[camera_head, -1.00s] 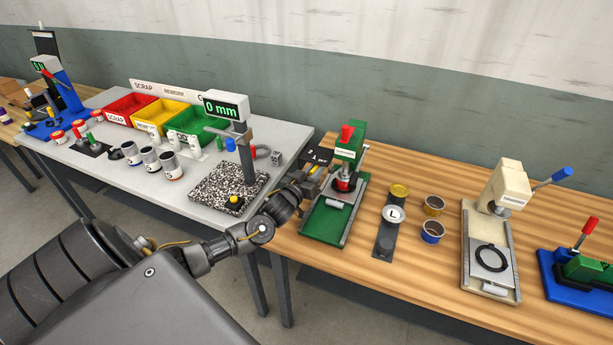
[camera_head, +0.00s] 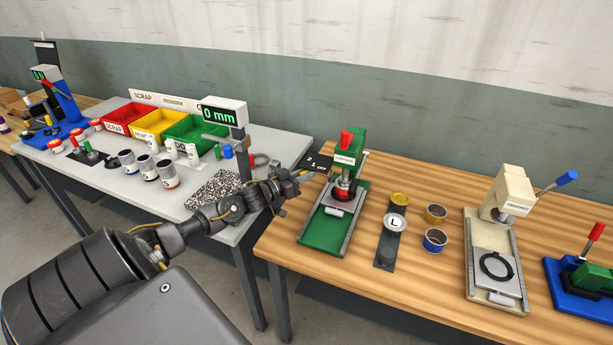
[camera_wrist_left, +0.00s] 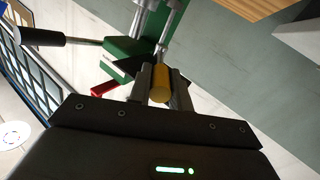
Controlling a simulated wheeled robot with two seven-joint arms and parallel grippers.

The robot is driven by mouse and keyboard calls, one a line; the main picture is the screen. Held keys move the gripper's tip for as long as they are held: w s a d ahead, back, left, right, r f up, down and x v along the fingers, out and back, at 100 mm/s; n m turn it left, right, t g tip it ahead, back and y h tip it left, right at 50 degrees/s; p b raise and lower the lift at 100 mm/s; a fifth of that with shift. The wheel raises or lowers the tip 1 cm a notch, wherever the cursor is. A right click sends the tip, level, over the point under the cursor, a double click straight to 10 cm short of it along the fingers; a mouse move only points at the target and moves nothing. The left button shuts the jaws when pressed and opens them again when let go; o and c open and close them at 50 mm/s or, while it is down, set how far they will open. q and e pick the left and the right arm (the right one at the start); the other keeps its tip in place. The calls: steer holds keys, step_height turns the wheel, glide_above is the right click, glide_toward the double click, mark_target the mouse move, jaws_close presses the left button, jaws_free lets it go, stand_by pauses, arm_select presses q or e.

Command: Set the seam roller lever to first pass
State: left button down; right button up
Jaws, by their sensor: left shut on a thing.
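The seam roller is a green machine (camera_head: 352,150) with a red part on top, standing on the wooden bench. My left gripper (camera_head: 298,178) is at its left side. It is shut on a yellow lever grip, and the yellow grip (camera_wrist_left: 161,83) shows between the fingers (camera_wrist_left: 160,90) in the left wrist view. A black plate (camera_head: 317,161) with a white "1" lies just beyond the gripper. The lever's rod is mostly hidden by my gripper, so I cannot tell its exact setting. My right gripper is not in view.
A cream press (camera_head: 510,195) with a blue handle and a blue-based tool (camera_head: 580,285) stand to the right. Tins (camera_head: 435,240) lie between. On the grey table are a gauge (camera_head: 222,113), coloured bins (camera_head: 190,130) and several tins. The front of the wooden bench is clear.

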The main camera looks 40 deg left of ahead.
arm_select(q)
steer(key=c, duration=1.3)
jaws_free()
steer(key=b+v, duration=0.2)
steer(key=v, duration=0.8)
steer(key=shift+s, duration=0.35)
steer(key=shift+w, duration=0.1)
